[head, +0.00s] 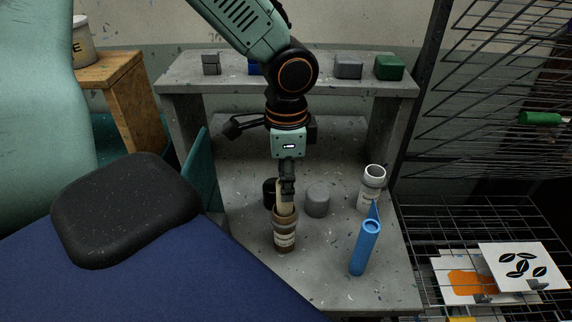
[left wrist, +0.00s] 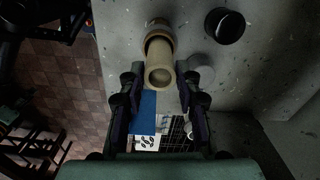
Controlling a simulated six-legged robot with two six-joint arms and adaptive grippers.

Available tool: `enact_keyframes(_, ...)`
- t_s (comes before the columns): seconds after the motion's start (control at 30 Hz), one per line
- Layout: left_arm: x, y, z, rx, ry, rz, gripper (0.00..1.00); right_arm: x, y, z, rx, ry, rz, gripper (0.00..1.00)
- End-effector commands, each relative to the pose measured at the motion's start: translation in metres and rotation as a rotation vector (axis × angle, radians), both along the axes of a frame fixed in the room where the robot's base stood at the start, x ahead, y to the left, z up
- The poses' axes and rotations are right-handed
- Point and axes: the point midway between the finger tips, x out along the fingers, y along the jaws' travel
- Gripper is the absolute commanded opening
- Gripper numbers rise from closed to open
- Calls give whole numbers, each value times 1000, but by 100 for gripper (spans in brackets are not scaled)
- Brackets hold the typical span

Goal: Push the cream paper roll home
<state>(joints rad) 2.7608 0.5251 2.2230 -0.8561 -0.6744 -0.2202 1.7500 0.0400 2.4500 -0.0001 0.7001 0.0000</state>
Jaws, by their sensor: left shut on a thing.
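The cream paper roll (head: 279,198) stands nearly upright with its lower end in the mouth of a brown tube (head: 285,238) with a white label. My left gripper (head: 287,188) is shut on the roll's upper part, just above the tube. In the left wrist view the roll (left wrist: 160,72) lies between the fingers, its hollow end facing the camera and its far part inside the brown tube (left wrist: 158,28). How deep it sits is hidden. My right gripper is in neither view.
A black cap (head: 268,193) and a grey cap (head: 317,200) stand close behind the tube. A grey-white tube (head: 372,187) and a blue tube (head: 364,248) stand to the right. A raised shelf (head: 220,81) with small boxes is behind. A wire rack (head: 415,225) is at right.

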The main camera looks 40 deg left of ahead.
Motion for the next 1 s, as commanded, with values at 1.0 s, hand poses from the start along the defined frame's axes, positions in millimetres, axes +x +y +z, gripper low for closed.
enact_keyframes(1.0,0,0,-27,0,0,-1,0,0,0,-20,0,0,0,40)
